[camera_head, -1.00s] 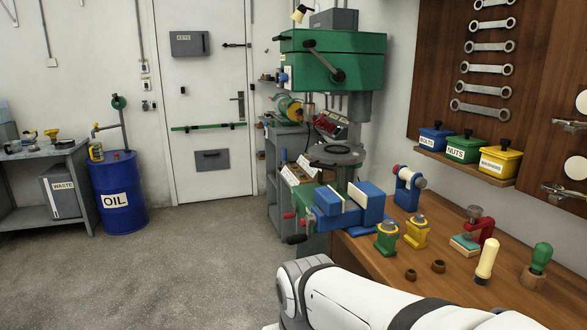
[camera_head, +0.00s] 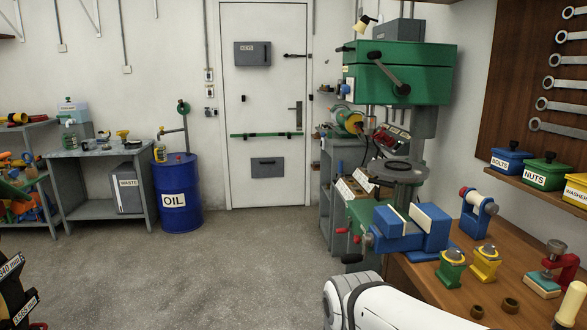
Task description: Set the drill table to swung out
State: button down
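The drill press (camera_head: 400,72) has a green head with a dark crank handle and stands at the right, beyond the workbench. Its round grey drill table (camera_head: 398,170) sits on the column below the head, partly behind the blue vise (camera_head: 408,230). I cannot tell from here how far the table is swung. My white arm shows at the bottom right, but my gripper is out of view.
The workbench (camera_head: 455,268) at the right carries the vise and several small yellow, green and red tools. A blue oil drum (camera_head: 176,196) stands left of the white door (camera_head: 262,110). The concrete floor (camera_head: 240,270) in the middle is clear.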

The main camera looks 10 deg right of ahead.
aim_at(389, 172)
jog(key=u, duration=0.35)
jog(key=i, duration=1.7)
jog(key=z, duration=0.55)
jog(key=k, duration=0.75)
jog(key=z, duration=0.15)
jog(key=i, duration=0.8)
jog(key=u, duration=0.05)
